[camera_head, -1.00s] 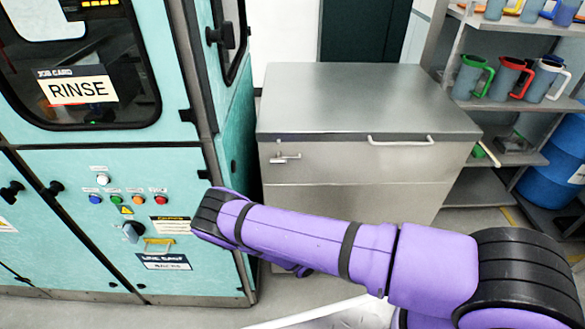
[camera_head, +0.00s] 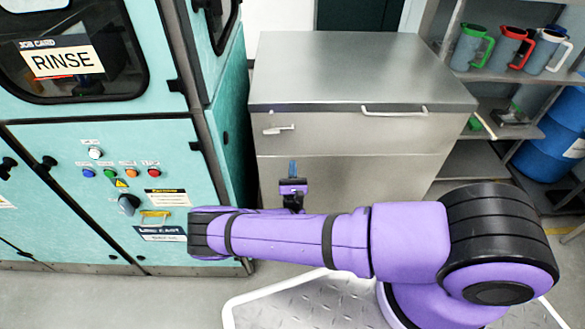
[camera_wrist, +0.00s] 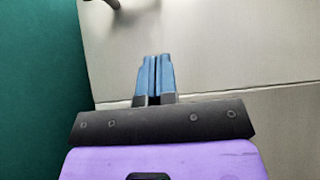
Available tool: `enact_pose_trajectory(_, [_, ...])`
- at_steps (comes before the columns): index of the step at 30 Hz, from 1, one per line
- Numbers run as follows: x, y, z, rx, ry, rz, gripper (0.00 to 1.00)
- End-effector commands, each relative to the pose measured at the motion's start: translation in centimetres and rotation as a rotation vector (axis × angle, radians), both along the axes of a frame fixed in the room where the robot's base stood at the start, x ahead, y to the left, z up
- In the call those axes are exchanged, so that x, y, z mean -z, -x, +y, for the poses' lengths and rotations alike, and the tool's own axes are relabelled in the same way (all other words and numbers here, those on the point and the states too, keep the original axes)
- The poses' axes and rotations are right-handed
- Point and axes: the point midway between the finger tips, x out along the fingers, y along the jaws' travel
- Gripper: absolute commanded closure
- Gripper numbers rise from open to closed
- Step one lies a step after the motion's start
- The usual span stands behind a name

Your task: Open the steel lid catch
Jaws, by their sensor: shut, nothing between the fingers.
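The steel lid catch (camera_head: 279,129) is a small lever on the upper left front of the steel chest (camera_head: 330,135). The chest's lid (camera_head: 360,70) is down. My gripper (camera_head: 292,168) is in front of the chest, below and slightly right of the catch in the head view, and apart from it. In the wrist view my gripper (camera_wrist: 155,62) has its blue fingers together with nothing between them, facing the steel front. A part of the catch (camera_wrist: 104,3) shows at the top edge, cut off.
A teal machine (camera_head: 95,190) with buttons stands close on the left of the chest. A bar handle (camera_head: 394,112) is at the lid's front edge. Shelves with jugs (camera_head: 508,50) and a blue drum (camera_head: 552,140) are on the right. A tread-plate platform (camera_head: 300,305) lies in front.

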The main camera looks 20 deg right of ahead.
Motion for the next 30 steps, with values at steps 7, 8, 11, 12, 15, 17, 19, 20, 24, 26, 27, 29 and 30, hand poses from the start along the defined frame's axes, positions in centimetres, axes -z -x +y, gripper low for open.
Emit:
enact_pose_trajectory(7, [-3.4, -3.2, -1.1, 0.001, -0.002, -0.002, 1.0])
enact_pose_trajectory(8, [-3.8, -3.6, -1.2, 0.001, -0.002, -0.003, 1.0])
enact_pose_trajectory(11, [-5.0, -4.7, -1.6, 0.002, -0.002, -0.002, 1.0])
enact_pose_trajectory(12, [-5.7, -4.5, -1.5, 0.002, -0.002, -0.001, 1.0])
enact_pose_trajectory(15, [-7.1, -4.4, -1.5, 0.002, -0.002, -0.001, 1.0])
enact_pose_trajectory(17, [-7.6, -4.5, -1.4, 0.001, -0.001, 0.0, 1.0])
enact_pose_trajectory(19, [-8.2, -4.4, -1.4, 0.001, -0.001, 0.0, 1.0])
enact_pose_trajectory(20, [-8.3, -4.4, -1.4, 0.001, -0.001, 0.0, 1.0])
enact_pose_trajectory(24, [-8.7, -4.4, -1.5, 0.001, -0.002, 0.0, 1.0])
enact_pose_trajectory(26, [-8.7, -4.4, -1.5, 0.001, -0.002, 0.0, 1.0])
enact_pose_trajectory(27, [-8.7, -4.4, -1.5, 0.001, -0.002, 0.0, 1.0])
enact_pose_trajectory(29, [-8.7, -4.4, -1.5, 0.001, -0.002, 0.0, 1.0])
enact_pose_trajectory(30, [-8.7, -4.4, -1.5, 0.001, -0.002, 0.0, 1.0])
